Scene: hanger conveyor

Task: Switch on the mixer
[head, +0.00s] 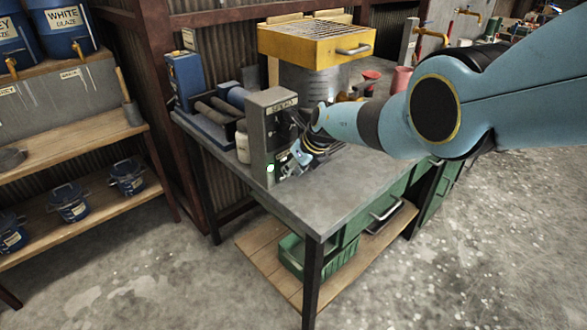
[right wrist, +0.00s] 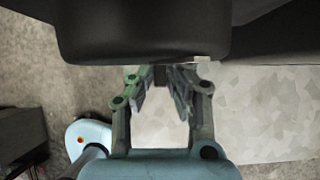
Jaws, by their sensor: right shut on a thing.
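The mixer's control box (head: 259,133) is a grey upright box with a label that seems to read SPEED. It stands on the grey workbench, and a small green light (head: 270,168) glows low on its front. My right gripper (head: 286,160) is at the front of the box; my wrist covers part of that face. In the right wrist view the fingers (right wrist: 160,82) close in on a small dark part (right wrist: 160,74), perhaps a knob or switch, under a large dark body. What exactly it is, I cannot tell. My left gripper is out of view.
A yellow drawer-like box (head: 300,48) with a grate sits above a grey drum (head: 310,85) behind the control box. The bench's front top (head: 320,195) is clear. Glaze buckets (head: 69,202) stand on shelves at left.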

